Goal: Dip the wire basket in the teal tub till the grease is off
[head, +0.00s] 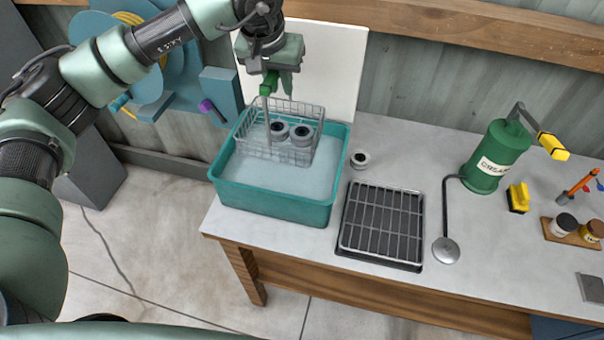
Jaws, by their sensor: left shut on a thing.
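The teal tub (275,205) stands at the left end of the workbench and holds pale, cloudy liquid. The wire basket (262,148) hangs at the tub, over its back part, with grey ring-shaped parts (302,135) inside. I cannot tell how far its bottom is in the liquid. My left gripper (269,88) is above the tub, shut on the basket's upright handle. No dark grease shows clearly on the parts at this size. My right gripper is not in view.
A similar grey part (359,160) lies on the bench right of the tub. A black drain tray with a wire rack (382,225) is beside it. A green grease pump (497,155) and yellow brush (518,197) stand farther right. A white board (335,75) is behind the tub.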

